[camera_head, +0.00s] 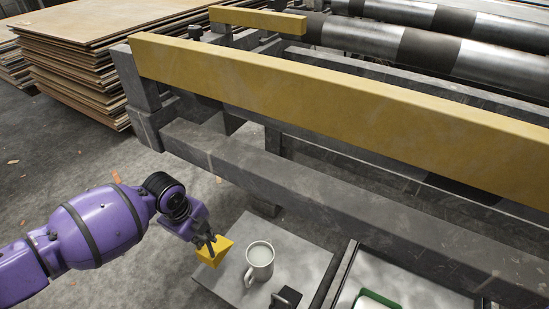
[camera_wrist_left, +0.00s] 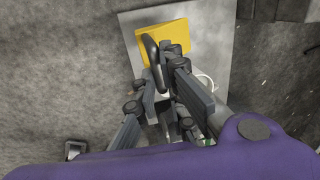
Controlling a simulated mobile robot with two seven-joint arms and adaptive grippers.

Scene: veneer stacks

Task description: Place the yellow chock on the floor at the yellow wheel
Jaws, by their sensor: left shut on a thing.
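The yellow chock (camera_head: 217,252) is a small wedge-shaped block in the head view. My left gripper (camera_head: 208,243) is shut on it, above the left edge of a grey platform with a white mug. In the left wrist view the chock (camera_wrist_left: 176,36) shows beyond the fingers of the left gripper (camera_wrist_left: 163,65), over the grey surface. I cannot tell whether the chock touches the platform. The yellow wheel is not visible in either view. My right gripper is not in view.
The white mug (camera_head: 259,261) stands on the grey platform (camera_head: 300,262) just right of the chock. A dark tray (camera_head: 343,280) with a green item is further right. A machine frame with a yellow beam (camera_head: 340,100) runs behind. Veneer stacks (camera_head: 75,65) stand back left. Floor (camera_head: 60,180) is open at left.

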